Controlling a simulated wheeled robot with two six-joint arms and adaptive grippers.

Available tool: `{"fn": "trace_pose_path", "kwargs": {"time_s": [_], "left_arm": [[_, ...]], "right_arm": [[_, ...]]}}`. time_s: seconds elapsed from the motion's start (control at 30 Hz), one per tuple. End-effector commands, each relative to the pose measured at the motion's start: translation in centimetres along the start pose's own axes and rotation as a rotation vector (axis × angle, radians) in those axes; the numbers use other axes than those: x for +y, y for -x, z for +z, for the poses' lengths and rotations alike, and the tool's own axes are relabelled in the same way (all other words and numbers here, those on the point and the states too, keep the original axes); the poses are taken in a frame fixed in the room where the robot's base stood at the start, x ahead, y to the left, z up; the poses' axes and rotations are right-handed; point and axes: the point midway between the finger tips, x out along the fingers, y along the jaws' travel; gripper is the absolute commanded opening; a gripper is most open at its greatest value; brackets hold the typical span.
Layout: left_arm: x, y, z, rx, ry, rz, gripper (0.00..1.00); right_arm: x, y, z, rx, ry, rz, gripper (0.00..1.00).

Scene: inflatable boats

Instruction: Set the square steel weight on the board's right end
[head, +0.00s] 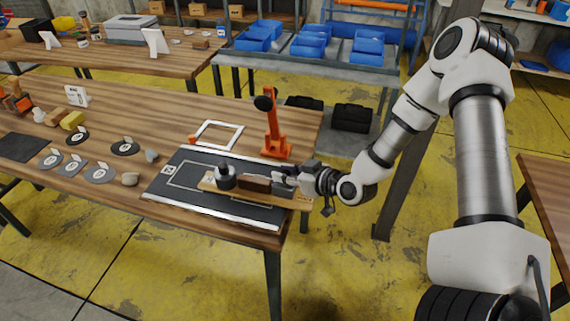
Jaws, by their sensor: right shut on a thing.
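A long thin wooden board (208,185) lies across the dark mat, with its right end under my right gripper. A dark round weight with a knob (226,178) stands near the board's left end, and a brown block (256,184) sits near its middle. My right gripper (281,179) is low over the right part of the board, just right of the brown block. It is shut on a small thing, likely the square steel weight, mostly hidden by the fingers. I cannot tell whether that thing touches the board. My left gripper is out of view.
The dark mat (180,170) lies at the table's right corner. An orange stand (274,130) rises behind it, beside a white frame (217,135). Grey discs (100,173) and small blocks lie to the left. Blue bins (310,45) stand on a rack behind.

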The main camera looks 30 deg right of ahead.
Motion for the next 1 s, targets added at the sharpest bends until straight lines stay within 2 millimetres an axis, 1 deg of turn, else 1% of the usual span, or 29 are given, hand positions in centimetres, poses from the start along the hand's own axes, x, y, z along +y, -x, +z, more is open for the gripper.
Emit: {"fn": "trace_pose_path", "kwargs": {"time_s": [0.03, 0.1, 0.37, 0.4, 0.43, 0.47, 0.77, 0.87, 1.0], "left_arm": [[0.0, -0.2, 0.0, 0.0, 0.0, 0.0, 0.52], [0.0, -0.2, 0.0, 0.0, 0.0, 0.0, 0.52], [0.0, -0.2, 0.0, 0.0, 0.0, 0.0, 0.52], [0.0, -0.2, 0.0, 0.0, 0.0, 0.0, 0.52], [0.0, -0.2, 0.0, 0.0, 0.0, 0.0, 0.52], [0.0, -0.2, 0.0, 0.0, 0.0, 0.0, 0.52], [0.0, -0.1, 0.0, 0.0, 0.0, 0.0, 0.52], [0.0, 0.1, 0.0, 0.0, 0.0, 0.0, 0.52], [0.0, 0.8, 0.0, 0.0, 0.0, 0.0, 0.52]], "right_arm": [[0.0, -0.3, 0.8, 0.0, 0.002, 0.0, 0.0], [0.0, -0.6, 1.3, 0.002, 0.002, 0.0, 0.0], [0.0, -0.6, 1.3, 0.004, 0.001, 0.0, 0.0], [0.0, -0.6, 1.4, 0.0, -0.001, 0.0, 0.38], [0.0, -0.6, 1.4, 0.0, -0.001, 0.0, 0.48], [0.0, -0.6, 1.4, 0.0, -0.001, 0.0, 0.52], [0.0, -0.5, 1.4, 0.0, -0.001, 0.0, 0.52], [0.1, 0.2, 1.3, 0.0, -0.004, 0.002, 0.52], [0.1, 2.3, 1.1, 0.003, -0.009, 0.003, 0.52]]}}
